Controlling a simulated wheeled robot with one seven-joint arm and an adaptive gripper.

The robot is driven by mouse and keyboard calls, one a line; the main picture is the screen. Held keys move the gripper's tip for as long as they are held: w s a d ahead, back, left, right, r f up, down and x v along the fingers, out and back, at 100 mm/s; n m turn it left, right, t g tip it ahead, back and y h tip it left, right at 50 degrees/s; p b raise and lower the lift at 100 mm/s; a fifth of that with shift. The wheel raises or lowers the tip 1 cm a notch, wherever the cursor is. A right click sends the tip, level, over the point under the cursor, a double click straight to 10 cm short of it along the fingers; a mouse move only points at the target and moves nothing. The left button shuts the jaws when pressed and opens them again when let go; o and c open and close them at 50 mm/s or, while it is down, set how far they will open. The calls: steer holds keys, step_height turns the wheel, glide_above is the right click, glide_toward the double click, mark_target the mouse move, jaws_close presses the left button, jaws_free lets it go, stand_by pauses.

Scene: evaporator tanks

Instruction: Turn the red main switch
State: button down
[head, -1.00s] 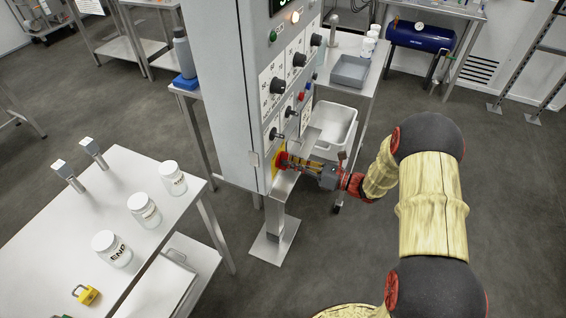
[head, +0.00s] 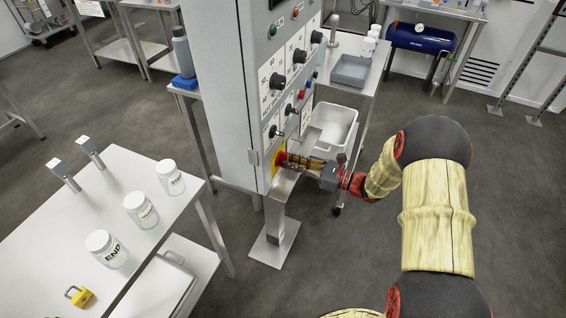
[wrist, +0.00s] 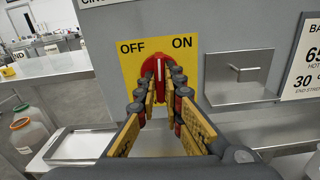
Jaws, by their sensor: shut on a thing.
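The red main switch (wrist: 162,68) is a red knob with a white line on a yellow plate (wrist: 132,72) marked OFF at the left and ON at the right. The white line stands close to upright, between the two words. My gripper (wrist: 158,98) is shut on the switch, one finger on each side of the knob. In the head view, my gripper (head: 287,161) reaches the low part of the grey cabinet's front from the right. The yellow plate shows there only as a narrow strip, and the fingers hide most of the knob.
The grey control cabinet (head: 222,100) carries dials, small buttons and lamps above the switch. A steel table (head: 95,190) with jars and a yellow padlock (head: 79,296) stands at left. A white basin (head: 335,125) stands behind my gripper.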

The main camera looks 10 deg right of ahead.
steer(key=shift+n+b, duration=0.75)
steer(key=shift+n, duration=0.35)
